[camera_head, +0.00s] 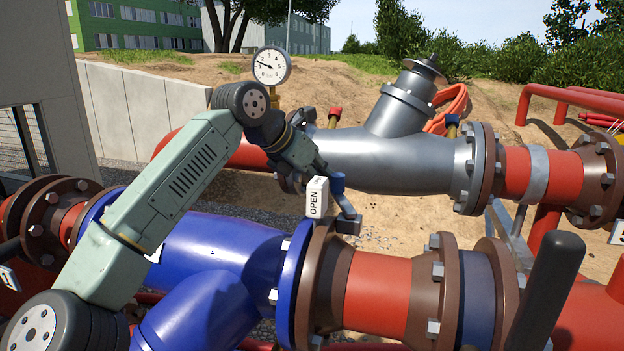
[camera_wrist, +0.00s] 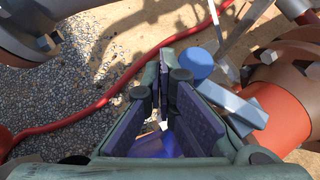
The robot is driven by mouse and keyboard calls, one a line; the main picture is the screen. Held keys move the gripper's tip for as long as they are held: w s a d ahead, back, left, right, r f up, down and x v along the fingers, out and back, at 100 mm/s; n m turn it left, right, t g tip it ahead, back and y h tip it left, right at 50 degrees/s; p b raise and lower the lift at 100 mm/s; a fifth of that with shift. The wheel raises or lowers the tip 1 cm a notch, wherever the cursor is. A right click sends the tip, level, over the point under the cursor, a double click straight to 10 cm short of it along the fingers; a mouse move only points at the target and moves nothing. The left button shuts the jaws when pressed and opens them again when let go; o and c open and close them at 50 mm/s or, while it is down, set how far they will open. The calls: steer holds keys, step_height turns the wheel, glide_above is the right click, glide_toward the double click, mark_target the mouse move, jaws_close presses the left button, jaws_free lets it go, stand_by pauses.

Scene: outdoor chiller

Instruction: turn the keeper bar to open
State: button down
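The keeper bar (camera_head: 348,217) is a short grey metal bar beside the joint of the grey and blue pipes, with a blue rounded knob (camera_head: 337,183) at its upper end. In the wrist view the bar (camera_wrist: 232,106) and knob (camera_wrist: 197,65) lie just right of the fingers. A white tag reading OPEN (camera_head: 316,198) stands left of the bar. My gripper (camera_head: 321,169) points down from upper left, close above the knob and tag. In the wrist view my gripper (camera_wrist: 164,90) shows a narrow gap between its dark pads, with no bar held. Contact with the knob is unclear.
A big blue flanged pipe (camera_head: 215,245) runs in front, and a grey strainer body (camera_head: 400,160) lies behind. A round gauge (camera_head: 271,66) stands near my arm. A dark upright handle (camera_head: 550,285) is at right. A red hose (camera_wrist: 75,120) lies on the gravel.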

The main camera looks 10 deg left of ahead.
steer(key=shift+w+d, duration=0.35)
steer(key=shift+d, duration=0.25)
steer(key=shift+a, duration=0.1)
stand_by(1.1)
